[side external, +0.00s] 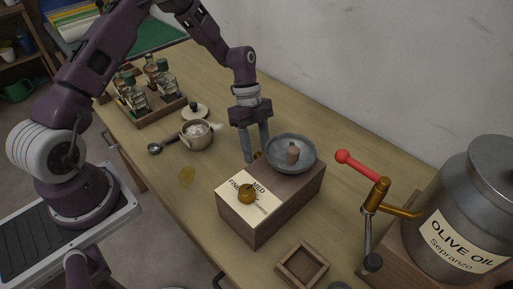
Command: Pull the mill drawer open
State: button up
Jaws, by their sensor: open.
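The mill is a brown wooden box (272,214) on the table. On its top are a grey metal dish (308,166) with a wooden peg and a cream label (232,195) reading "FINE" and "MED". A round amber knob (247,195) sits on the label. No drawer front is clearly seen on the faces in view. My gripper (256,157) points down beside the mill's back-left side, near the dish, with its fingers apart. A small brass-coloured piece (257,155) shows between the fingertips, partly hidden; I cannot tell whether they touch it.
A small open wooden box (302,265) lies before the mill. A red-handled brass crank (377,192) and a large olive oil can (470,220) stand at right. A pot (196,136), its lid (194,111) and a bottle tray (147,118) are at left. A wall stands behind.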

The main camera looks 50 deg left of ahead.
grip_shut()
dwell(1.3)
